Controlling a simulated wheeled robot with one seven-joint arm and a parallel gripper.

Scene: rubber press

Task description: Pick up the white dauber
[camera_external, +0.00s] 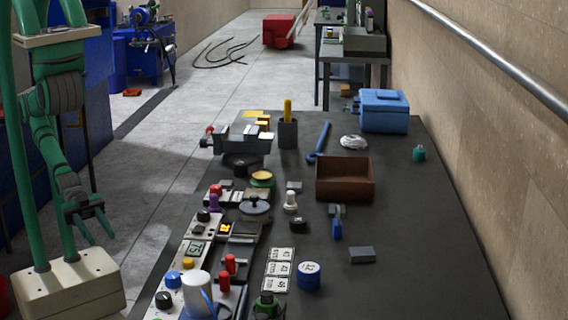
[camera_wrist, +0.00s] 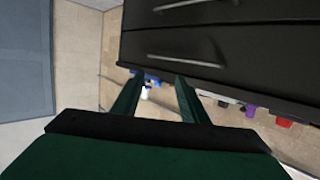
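The white dauber (camera_external: 290,202) looks like a small pale knob-topped piece standing upright on the dark bench, left of the brown box. My gripper (camera_external: 99,241) is open and empty, off the bench's left side, well apart from the dauber. In the wrist view my gripper (camera_wrist: 153,82) shows two green fingers spread apart. A small white thing (camera_wrist: 145,93) shows far off between them; I cannot tell whether it is the dauber.
A vise (camera_external: 235,142) stands farther back. A wall with a rail (camera_external: 490,60) is at right.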

